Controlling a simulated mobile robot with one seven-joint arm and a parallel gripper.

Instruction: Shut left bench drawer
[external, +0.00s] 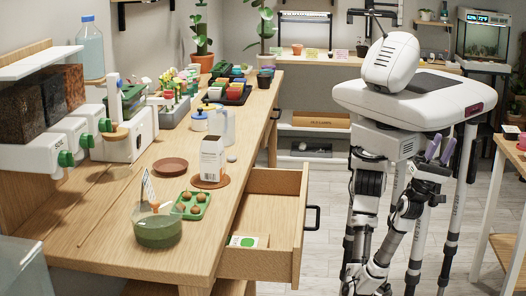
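The bench drawer (255,265) under the long wooden bench stands pulled well out to the right, over the floor. Its front panel carries a black handle (313,217). Part of my arm is hard to tell from my other links.
Another table (512,150) stands at the right. Bare floor (330,250) lies between the drawer and me.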

